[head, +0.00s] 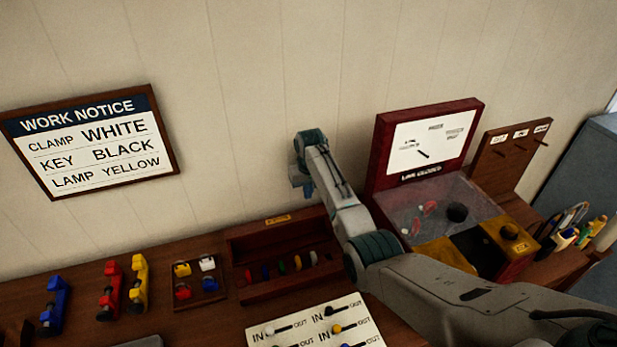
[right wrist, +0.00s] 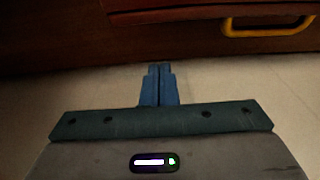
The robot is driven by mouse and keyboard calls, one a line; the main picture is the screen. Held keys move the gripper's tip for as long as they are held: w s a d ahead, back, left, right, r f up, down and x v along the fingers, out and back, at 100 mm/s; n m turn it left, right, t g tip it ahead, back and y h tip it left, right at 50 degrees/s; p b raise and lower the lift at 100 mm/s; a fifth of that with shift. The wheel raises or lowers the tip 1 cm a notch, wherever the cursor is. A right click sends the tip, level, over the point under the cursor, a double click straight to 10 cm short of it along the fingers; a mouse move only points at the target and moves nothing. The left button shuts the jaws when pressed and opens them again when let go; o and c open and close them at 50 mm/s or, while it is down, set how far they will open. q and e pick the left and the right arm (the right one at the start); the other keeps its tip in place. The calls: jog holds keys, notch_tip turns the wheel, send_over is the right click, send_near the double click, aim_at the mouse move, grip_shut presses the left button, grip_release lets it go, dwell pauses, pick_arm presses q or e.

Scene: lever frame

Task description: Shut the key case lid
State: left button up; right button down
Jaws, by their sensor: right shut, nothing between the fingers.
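The key case looks to be the dark red wooden box (head: 240,295) on the bench, with several small coloured pieces in a row inside. Its lid (head: 285,235) appears to stand up at the back, open, with a small yellow piece (head: 278,219) at its top edge. My right gripper (head: 307,190) is shut and empty, above and behind the case near the wall. In the right wrist view its blue fingers (right wrist: 158,82) point at a dark red wooden surface (right wrist: 80,45) with a yellow handle (right wrist: 270,28); touching cannot be told. My left gripper is not in view.
A red box (head: 380,150) with a clear cover stands right of my right arm. A white IN/OUT panel (head: 262,340) lies in front of the case. Coloured clamps (head: 140,280) and a small board (head: 210,292) stand left. A notice (head: 90,140) hangs on the wall.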

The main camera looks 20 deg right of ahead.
jog(key=s+p, duration=0.1)
jog(key=s, duration=0.1)
jog(key=s+r+p, duration=0.1)
jog(key=s+p, duration=0.1)
dwell(0.5)
